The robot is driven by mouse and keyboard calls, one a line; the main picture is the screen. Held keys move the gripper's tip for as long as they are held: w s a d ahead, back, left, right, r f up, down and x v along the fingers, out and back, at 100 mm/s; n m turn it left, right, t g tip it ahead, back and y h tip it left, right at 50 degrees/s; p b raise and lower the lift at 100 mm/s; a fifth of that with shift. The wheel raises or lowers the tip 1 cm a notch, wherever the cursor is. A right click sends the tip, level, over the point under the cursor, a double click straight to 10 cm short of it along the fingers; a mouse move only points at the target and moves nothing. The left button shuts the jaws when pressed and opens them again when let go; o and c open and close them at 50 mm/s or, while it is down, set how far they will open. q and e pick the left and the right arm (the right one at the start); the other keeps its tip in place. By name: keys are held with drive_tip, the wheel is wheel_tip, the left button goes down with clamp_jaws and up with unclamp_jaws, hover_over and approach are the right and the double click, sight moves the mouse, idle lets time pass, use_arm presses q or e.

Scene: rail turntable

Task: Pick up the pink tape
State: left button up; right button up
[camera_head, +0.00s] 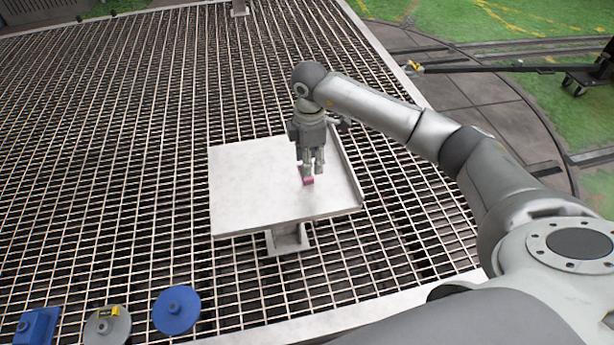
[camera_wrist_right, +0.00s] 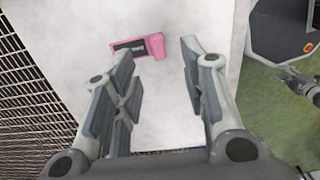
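The pink tape (camera_head: 307,181) is a small pink piece on the white table (camera_head: 245,190), right of its middle in the head view. In the right wrist view the pink tape (camera_wrist_right: 155,46) has a dark slot along it and lies just beyond the fingertips. My right gripper (camera_head: 312,166) points down over the table at the tape, partly covering it in the head view. In the right wrist view my right gripper (camera_wrist_right: 158,65) is open, with nothing between its fingers. My left gripper is not in view.
The white table has a raised rim (camera_head: 345,165) on its right side and stands on a metal grating floor (camera_head: 120,130). A blue disc (camera_head: 176,312), a grey disc with a yellow piece (camera_head: 107,326) and a blue block (camera_head: 36,327) sit at the lower left.

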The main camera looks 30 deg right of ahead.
drive_tip(key=f, duration=0.6)
drive_tip(key=shift+d+f+p, duration=0.2)
drive_tip(key=shift+f+p, duration=0.1)
drive_tip(key=shift+p, duration=0.05)
drive_tip(key=c, duration=0.8)
